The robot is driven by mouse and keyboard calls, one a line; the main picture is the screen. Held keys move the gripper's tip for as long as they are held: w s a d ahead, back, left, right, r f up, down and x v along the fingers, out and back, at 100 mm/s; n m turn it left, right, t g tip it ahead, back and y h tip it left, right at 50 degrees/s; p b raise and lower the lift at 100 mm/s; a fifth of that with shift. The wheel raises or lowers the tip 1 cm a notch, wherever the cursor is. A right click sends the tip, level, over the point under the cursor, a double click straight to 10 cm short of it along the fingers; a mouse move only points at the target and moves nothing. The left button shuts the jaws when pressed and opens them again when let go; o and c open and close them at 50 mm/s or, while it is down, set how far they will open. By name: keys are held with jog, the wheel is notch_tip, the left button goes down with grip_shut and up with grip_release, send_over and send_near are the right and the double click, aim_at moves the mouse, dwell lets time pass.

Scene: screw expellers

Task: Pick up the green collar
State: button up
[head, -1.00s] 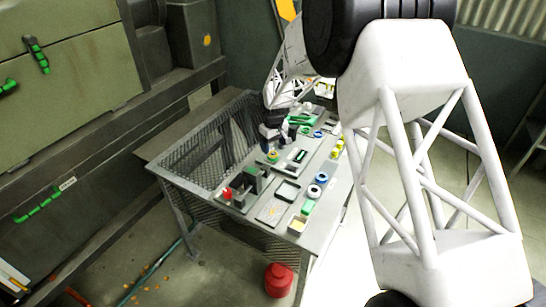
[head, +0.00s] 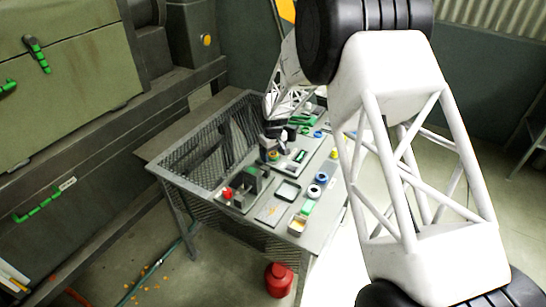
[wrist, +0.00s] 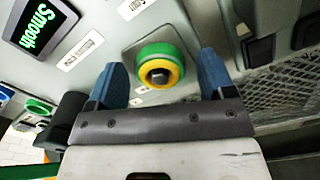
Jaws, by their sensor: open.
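The green collar (wrist: 157,50) is a green ring with a yellow ring and a dark centre, on a grey panel at the upper middle of the wrist view. My gripper (wrist: 162,66) is open. Its two blue fingers stand to the left and right of the collar with clear gaps, and nothing is held. I cannot tell how far the fingertips are above the panel. In the head view my gripper (head: 273,146) is low over the table's left-middle part, with the small green and yellow collar (head: 273,156) just below it, partly hidden.
The mesh-sided table (head: 262,228) bears several parts. A black display reading "Smooth" (wrist: 42,25) is beside the collar. Another green ring (wrist: 38,107) is at left.

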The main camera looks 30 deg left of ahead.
jog(key=c, duration=1.1)
jog(key=shift+r, duration=0.15)
jog(key=shift+c, duration=0.2)
jog(key=shift+r, duration=0.45)
notch_tip(320, 180, up, 3)
jog(key=shift+s+d+f, duration=0.1)
jog(key=shift+f, duration=0.1)
jog(key=s+d, duration=0.3)
jog(key=s, duration=0.1)
jog(key=s+d+r, duration=0.1)
jog(key=s+d, duration=0.6)
jog(key=shift+s+d+r, duration=0.15)
jog(key=shift+s+d, duration=0.05)
jog(key=shift+s, duration=0.2)
